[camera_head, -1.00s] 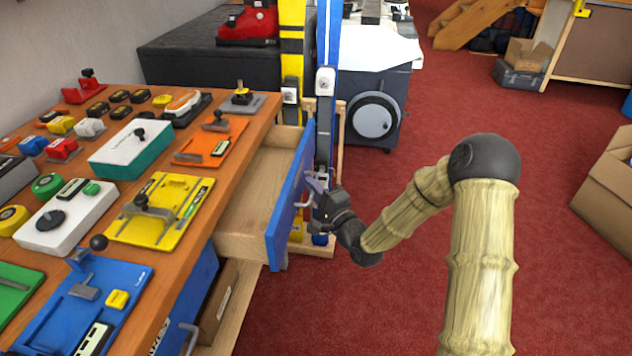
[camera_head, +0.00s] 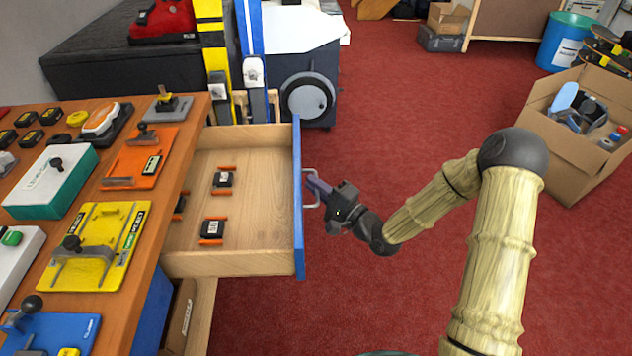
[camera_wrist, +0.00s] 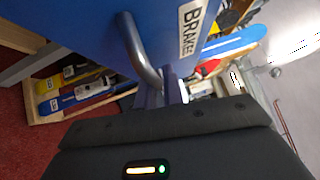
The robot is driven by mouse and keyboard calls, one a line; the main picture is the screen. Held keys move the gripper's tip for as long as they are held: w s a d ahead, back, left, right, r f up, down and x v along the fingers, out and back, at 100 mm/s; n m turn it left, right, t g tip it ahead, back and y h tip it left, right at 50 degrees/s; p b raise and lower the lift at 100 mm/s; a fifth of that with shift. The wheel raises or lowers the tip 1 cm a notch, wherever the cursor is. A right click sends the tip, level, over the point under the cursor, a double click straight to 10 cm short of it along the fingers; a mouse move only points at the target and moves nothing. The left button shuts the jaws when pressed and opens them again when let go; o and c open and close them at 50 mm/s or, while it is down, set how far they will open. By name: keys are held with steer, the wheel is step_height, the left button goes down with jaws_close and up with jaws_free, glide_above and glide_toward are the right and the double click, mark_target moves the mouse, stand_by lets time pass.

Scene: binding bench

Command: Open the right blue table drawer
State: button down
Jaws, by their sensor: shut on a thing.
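The right blue drawer (camera_head: 299,200) stands pulled far out from the wooden table (camera_head: 173,185), showing its wooden inside in the head view. My gripper (camera_head: 318,188) is at the outer side of the drawer front, shut on the grey bar handle (camera_head: 308,174). The handle also shows in the wrist view (camera_wrist: 138,50), running down to my fingers (camera_wrist: 162,95). Several small black items with orange holders (camera_head: 223,180) lie in the drawer.
A second blue drawer front (camera_head: 152,310) is lower at the table's near side. A cardboard box (camera_head: 571,150) stands on the right. Yellow and blue uprights (camera_head: 252,72) stand behind the drawer. Red carpet is clear around my arm.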

steer(key=shift+d, duration=0.1)
steer(key=c, duration=1.8)
jaws_free()
steer(key=p+v, duration=0.2)
steer(key=v, duration=1.5)
steer(key=shift+d+f, duration=0.15)
steer(key=shift+f, duration=0.05)
